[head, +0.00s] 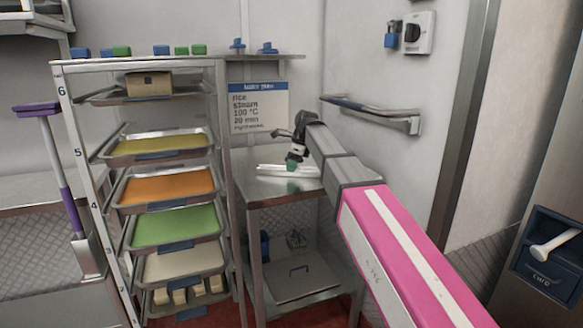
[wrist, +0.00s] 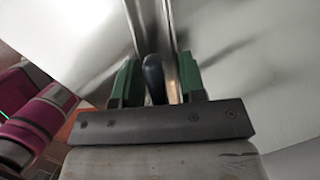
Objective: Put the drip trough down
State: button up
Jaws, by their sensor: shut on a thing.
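The drip trough (head: 289,170) shows in the head view as a pale, narrow channel lying level at the top of a small steel table (head: 262,192). I cannot tell whether it touches the tabletop or hangs just above it. My gripper (head: 293,160) is over the trough, pointing down. In the wrist view, the green fingers of my gripper (wrist: 156,80) are shut on a dark blue handle (wrist: 153,75). The metal channel of the trough (wrist: 172,35) runs away behind the fingers. The underside of the trough is hidden.
A tray rack (head: 222,130) with several coloured trays stands left of the table. A wall sign (head: 258,106) hangs behind it. A steel wall rail (head: 370,112) is to the right. The table's lower shelf (head: 300,275) holds a flat lid. A blue bin (head: 548,262) is at far right.

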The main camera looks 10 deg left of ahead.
jog(key=o, duration=1.1)
jog(key=v, duration=1)
jog(key=shift+d+r, duration=0.15)
jog(key=shift+r, duration=0.2)
